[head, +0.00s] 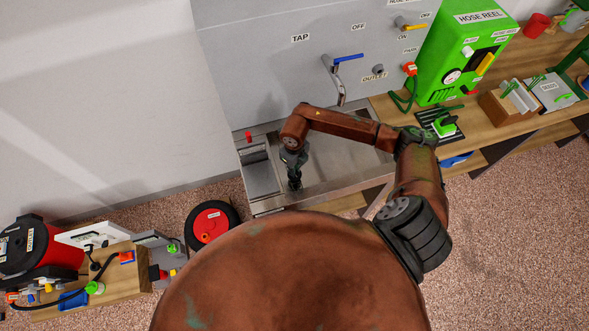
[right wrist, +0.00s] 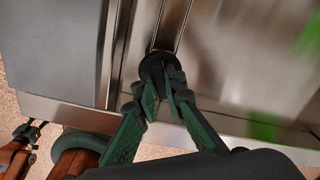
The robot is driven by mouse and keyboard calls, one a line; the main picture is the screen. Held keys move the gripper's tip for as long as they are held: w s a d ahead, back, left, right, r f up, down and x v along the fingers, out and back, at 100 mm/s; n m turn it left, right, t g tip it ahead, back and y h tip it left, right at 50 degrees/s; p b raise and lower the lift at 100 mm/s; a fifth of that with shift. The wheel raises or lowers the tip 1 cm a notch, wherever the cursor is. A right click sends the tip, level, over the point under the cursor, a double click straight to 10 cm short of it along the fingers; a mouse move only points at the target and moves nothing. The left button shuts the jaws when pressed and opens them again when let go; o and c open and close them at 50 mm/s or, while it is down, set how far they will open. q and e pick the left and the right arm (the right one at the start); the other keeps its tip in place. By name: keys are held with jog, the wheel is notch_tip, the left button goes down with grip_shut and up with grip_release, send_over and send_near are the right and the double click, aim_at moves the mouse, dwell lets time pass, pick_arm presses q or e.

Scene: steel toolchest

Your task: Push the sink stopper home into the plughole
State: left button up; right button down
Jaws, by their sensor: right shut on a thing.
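My right gripper (head: 294,183) reaches down at the left part of the steel sink (head: 345,160). In the right wrist view its green fingers (right wrist: 162,88) are closed together on a dark round piece, which looks like the sink stopper (right wrist: 155,62). The fingers cover part of it. It is over the steel near the sink's front rim, beside a narrow metal strip or slot. I cannot tell how high it is above the steel. I cannot make out the plughole in either view.
A tap with a blue lever (head: 348,58) is on the grey back panel above the sink. A green hose reel (head: 460,50) stands on the wooden bench at right. My right forearm crosses over the basin.

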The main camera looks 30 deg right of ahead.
jog(key=shift+f+b, duration=1.55)
jog(key=shift+f, duration=0.6)
dwell(0.4)
jog(key=c, duration=1.9)
grip_release()
jog(key=shift+r, duration=0.1)
jog(key=shift+c, duration=0.2)
notch_tip(320, 180, up, 12)
jog(key=shift+s, duration=0.1)
